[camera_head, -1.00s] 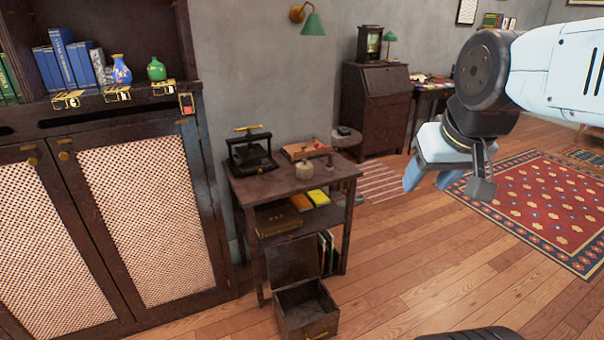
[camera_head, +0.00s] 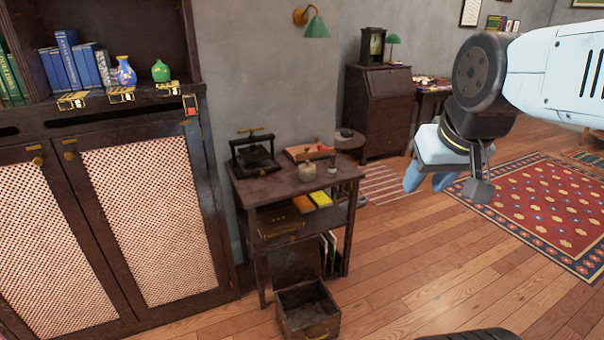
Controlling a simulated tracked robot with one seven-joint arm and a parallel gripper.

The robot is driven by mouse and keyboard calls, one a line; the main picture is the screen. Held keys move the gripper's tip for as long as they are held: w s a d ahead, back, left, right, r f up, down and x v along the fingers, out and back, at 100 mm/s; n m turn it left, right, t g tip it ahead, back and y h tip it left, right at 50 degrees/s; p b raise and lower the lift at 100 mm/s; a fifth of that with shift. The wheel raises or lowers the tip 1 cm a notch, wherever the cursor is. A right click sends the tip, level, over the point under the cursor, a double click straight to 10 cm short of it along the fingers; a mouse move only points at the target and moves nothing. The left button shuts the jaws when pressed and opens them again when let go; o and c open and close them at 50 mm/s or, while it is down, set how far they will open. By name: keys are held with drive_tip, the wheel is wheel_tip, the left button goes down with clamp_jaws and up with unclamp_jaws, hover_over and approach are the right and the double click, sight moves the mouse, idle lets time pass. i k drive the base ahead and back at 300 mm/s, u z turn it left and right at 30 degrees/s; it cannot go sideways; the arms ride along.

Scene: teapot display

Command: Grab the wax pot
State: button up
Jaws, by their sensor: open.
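A small beige pot with a short knob or handle on top, which looks like the wax pot (camera_head: 307,173), stands upright on the top of the small dark wooden table (camera_head: 265,187). My gripper (camera_head: 426,182) hangs in the air to the right of the table, with its light blue fingers pointing down. It is open and apart from the pot, and nothing shows between the fingers.
A black press (camera_head: 252,153), a reddish-brown box (camera_head: 306,152) and a small dark object (camera_head: 332,166) share the tabletop. An open crate (camera_head: 308,310) stands on the floor before the table. A cabinet (camera_head: 150,220) is at left. Wooden floor (camera_head: 400,270) is clear at right.

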sight(305, 176)
drive_tip(key=z, duration=0.25)
drive_tip(key=i, duration=0.15)
drive_tip(key=u, duration=2.95)
drive_tip(key=i, duration=0.5)
drive_tip(key=z, duration=4.15)
drive_tip(key=k, duration=0.1)
drive_tip(key=u, duration=1.35)
drive_tip(key=i, duration=0.8)
